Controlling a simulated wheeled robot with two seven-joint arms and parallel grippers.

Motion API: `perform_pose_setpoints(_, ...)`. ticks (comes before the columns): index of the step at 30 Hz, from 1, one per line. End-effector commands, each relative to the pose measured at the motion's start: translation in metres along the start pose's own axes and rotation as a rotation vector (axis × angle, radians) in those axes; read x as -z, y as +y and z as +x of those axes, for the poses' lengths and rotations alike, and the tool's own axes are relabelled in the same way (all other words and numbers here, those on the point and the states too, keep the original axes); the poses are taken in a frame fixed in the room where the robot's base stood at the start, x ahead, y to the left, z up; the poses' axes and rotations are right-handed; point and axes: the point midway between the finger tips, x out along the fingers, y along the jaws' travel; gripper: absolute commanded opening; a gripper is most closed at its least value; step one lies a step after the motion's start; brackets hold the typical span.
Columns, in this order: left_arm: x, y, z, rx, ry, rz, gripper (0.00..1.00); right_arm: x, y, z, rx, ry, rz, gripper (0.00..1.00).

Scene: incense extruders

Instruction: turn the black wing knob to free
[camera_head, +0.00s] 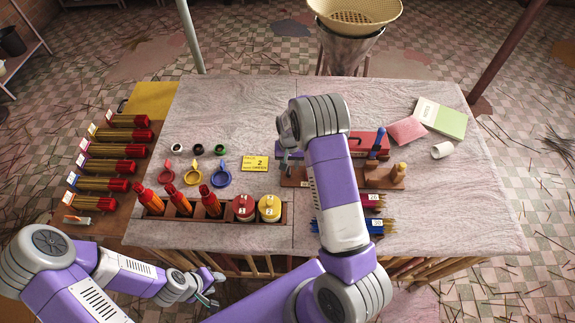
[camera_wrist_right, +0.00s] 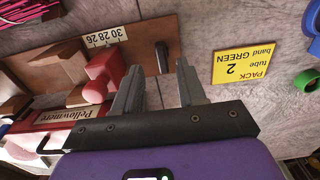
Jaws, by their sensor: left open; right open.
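In the right wrist view, the black wing knob (camera_wrist_right: 162,56) is a small dark upright bar at the end of a brown wooden board (camera_wrist_right: 150,35). It lies between and just beyond the tips of my open right gripper (camera_wrist_right: 160,68); I see no contact. In the head view, my right gripper (camera_head: 287,163) is over the left end of that board, and the knob cannot be made out there. My left gripper (camera_head: 213,289) is open and empty, low in front of the table's front edge.
A number scale (camera_wrist_right: 104,37) and a red piece (camera_wrist_right: 103,78) sit on the board left of the knob. A yellow card (camera_head: 254,163) lies beside it. Red tubes, jars and colored rings stand front left. A notebook (camera_head: 440,118) lies back right. The table's back left is clear.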

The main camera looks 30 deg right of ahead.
Motion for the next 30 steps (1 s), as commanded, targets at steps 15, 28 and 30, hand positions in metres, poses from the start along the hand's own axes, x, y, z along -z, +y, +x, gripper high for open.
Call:
perform_pose_setpoints(15, 0.001, 0.001, -0.002, 0.0, 0.002, 0.0, 0.43, 0.0, -0.001, 0.036, 0.001, 0.001, 0.001, 0.4)
perform_pose_setpoints(28, 0.001, 0.001, -0.002, 0.0, 0.002, 0.0, 0.43, 0.0, 0.0, 0.036, 0.001, 0.0, 0.001, 0.0)
perform_pose_setpoints(30, 0.001, 0.001, -0.002, 0.0, 0.002, 0.0, 0.43, 0.0, 0.0, 0.036, 0.001, 0.0, 0.001, 0.0)
